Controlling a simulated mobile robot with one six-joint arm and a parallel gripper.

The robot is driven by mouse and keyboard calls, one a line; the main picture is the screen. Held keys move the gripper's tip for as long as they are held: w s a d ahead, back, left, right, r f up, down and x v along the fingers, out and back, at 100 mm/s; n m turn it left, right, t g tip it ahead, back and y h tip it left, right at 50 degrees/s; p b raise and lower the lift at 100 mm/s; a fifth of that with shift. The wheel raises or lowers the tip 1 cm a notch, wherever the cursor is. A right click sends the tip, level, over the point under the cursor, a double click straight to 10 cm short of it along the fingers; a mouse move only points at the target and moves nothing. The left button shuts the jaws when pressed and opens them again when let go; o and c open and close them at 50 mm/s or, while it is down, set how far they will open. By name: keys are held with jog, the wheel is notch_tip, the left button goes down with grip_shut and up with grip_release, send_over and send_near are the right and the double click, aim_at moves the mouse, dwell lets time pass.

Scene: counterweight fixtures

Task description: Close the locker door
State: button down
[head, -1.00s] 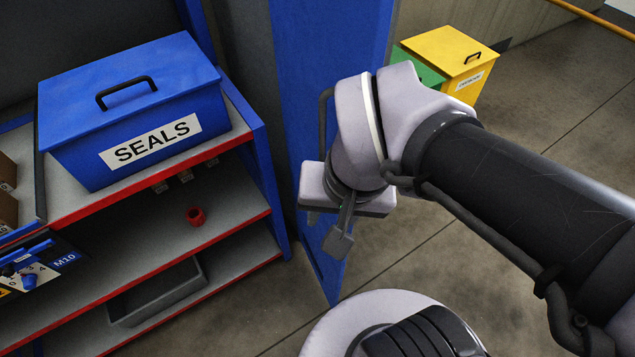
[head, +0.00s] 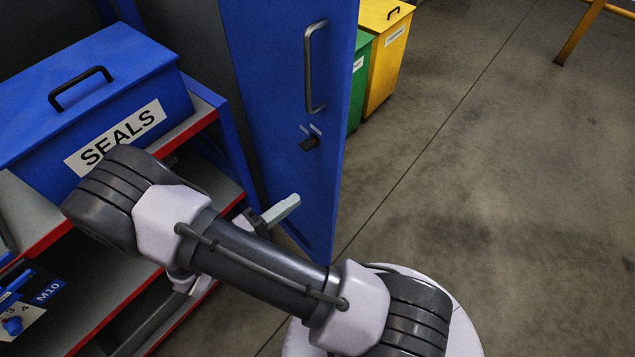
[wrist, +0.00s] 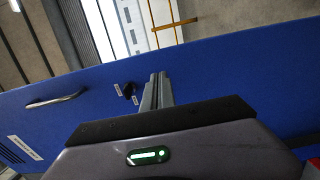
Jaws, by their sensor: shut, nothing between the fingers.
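The locker door (head: 275,100) is a tall blue panel standing open in the middle of the head view. It has a grey bar handle (head: 315,66) and, below that, a small dark latch knob (head: 310,142). My gripper (head: 282,208) is low in front of the door, left of its free edge, partly hidden behind my arm. In the wrist view the blue door (wrist: 225,75) spans the picture, with the handle (wrist: 57,100) to the left and the knob (wrist: 127,90) beside my fingers (wrist: 160,85). The fingers are together and empty. Whether they touch the door, I cannot tell.
A shelf unit (head: 205,118) with red edges stands left of the door, carrying a blue SEALS box (head: 110,90). Green (head: 358,85) and yellow (head: 385,55) bins stand behind the door. The floor to the right is open, with a yellow rail (head: 578,35) far off.

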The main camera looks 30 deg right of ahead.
aim_at(329, 175)
jog(key=d, duration=0.3)
jog(key=w+d+b, duration=0.1)
jog(key=d, duration=0.2)
jog(key=d+b, duration=0.1)
jog(key=d, duration=0.2)
jog(key=shift+w, duration=0.35)
